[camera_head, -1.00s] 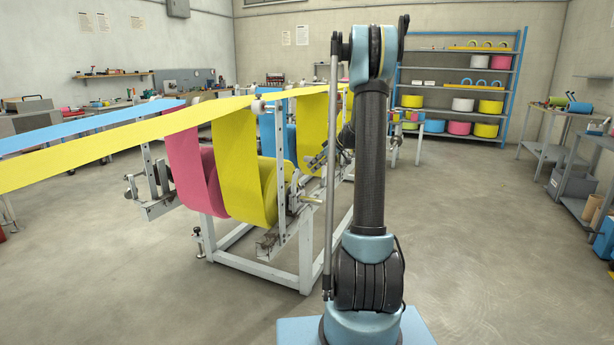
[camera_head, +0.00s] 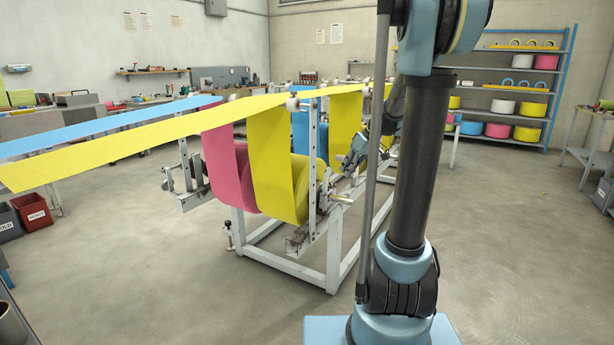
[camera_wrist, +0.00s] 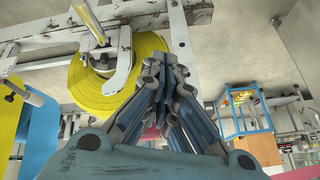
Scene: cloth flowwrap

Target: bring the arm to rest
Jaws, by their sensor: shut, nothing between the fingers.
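My gripper (camera_wrist: 165,68) is shut and empty in the wrist view, its fingertips together. A yellow film roll (camera_wrist: 88,84) on a white frame lies beyond and to the left of the fingertips, and I see no contact. In the head view my arm rises upright in front of the unwind stand, and my gripper (camera_head: 347,162) shows small beside the right end of the yellow roll (camera_head: 300,190). The arm column hides part of the stand behind it.
The white stand (camera_head: 333,250) carries pink (camera_head: 228,175), yellow and blue webs. Yellow film (camera_head: 120,138) runs out left. A blue shelf (camera_head: 553,95) with rolls stands at the back right. Bins (camera_head: 33,213) stand at the left.

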